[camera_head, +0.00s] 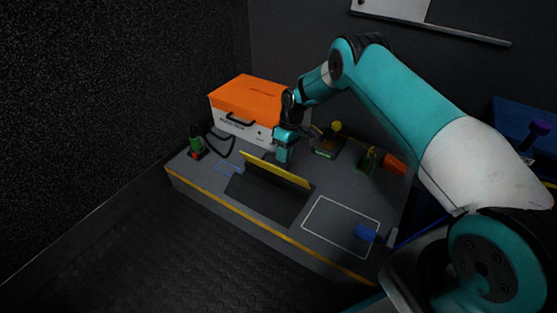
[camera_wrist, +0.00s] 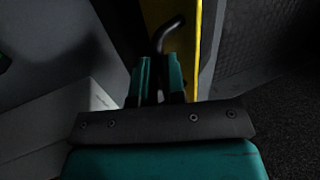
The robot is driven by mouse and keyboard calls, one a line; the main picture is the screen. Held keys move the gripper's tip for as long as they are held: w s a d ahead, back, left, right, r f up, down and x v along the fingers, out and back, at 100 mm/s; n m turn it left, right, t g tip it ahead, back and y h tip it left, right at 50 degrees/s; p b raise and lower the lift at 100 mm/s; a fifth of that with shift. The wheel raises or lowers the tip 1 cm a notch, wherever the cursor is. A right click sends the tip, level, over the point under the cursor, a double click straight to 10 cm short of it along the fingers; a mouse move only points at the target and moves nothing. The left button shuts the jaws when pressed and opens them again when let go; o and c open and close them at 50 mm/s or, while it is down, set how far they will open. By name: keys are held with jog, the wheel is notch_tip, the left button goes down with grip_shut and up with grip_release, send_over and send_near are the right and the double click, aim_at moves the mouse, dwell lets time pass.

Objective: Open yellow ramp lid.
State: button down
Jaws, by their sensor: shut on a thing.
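The yellow ramp lid (camera_head: 285,174) is in the middle of the bench in the head view. It shows as a yellow strip above a dark area and looks tilted up from the bench top. In the wrist view its yellow face (camera_wrist: 185,45) runs upward beside a dark bent handle (camera_wrist: 168,33). My gripper (camera_head: 281,158) is behind the lid. In the wrist view its teal fingers (camera_wrist: 160,82) are shut on the handle's lower end. The fingers partly hide the grip.
An orange-and-white case (camera_head: 245,95) stands at the back left. A green bottle-like item (camera_head: 195,143) is at the left. The bench front (camera_head: 315,257) is mostly clear.

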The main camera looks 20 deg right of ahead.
jog(key=shift+w+d+f+b, duration=0.55)
jog(key=shift+d+f+b, duration=0.1)
jog(key=shift+d+b, duration=0.2)
jog(key=shift+w+d+f+b, duration=0.5)
jog(key=shift+d+f+b, duration=0.2)
jog(key=shift+b, duration=0.2)
jog(key=shift+w+d+f+b, duration=0.55)
jog(key=shift+d+f+b, duration=0.1)
jog(key=shift+d+b, duration=0.2)
jog(key=c, duration=1.2)
grip_release()
jog(key=shift+f, duration=0.15)
jog(key=shift+a, duration=0.15)
